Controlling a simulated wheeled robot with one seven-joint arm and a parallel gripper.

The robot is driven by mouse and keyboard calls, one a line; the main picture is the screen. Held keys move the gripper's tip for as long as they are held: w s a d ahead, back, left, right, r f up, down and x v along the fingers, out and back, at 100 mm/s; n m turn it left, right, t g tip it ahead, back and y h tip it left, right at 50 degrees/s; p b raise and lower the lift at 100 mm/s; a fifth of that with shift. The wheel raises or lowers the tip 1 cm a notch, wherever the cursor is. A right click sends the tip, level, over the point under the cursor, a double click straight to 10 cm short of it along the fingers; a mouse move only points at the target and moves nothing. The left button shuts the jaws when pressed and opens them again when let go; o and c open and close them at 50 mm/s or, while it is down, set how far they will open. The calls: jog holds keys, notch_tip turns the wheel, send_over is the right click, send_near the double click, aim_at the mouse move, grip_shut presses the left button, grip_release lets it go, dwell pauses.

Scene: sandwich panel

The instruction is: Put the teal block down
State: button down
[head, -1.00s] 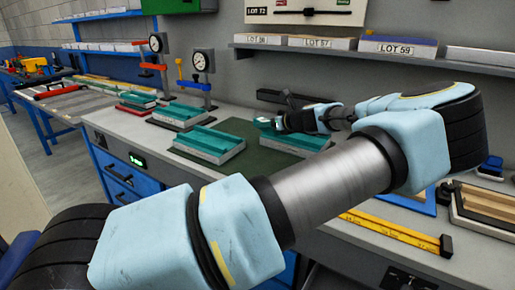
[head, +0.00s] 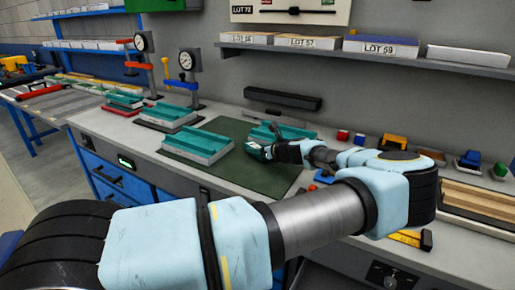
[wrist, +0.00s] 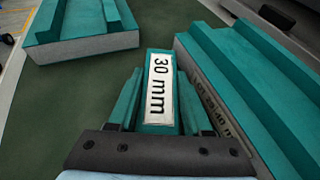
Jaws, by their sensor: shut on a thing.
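The teal block (wrist: 157,128) carries a white "30 mm" label facing up in the wrist view. My gripper (wrist: 158,75) is shut on it, one finger on each side. In the head view my gripper (head: 266,150) holds the block (head: 254,148) over the green mat (head: 245,174), between two teal-topped grey panel pieces. The right piece (wrist: 250,75) is close beside my right finger, with partly hidden markings on its side. The left piece (wrist: 85,42) lies farther off. I cannot tell whether the block's underside touches the mat.
More teal-topped pieces (head: 168,115) and two dial gauges (head: 187,62) stand left of the mat. A black bar (head: 283,99) is at the wall behind. Small coloured blocks (head: 343,136) lie to the right. The mat's front part is bare.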

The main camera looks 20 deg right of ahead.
jog(key=shift+f, duration=0.1)
jog(key=c, duration=0.6)
grip_release()
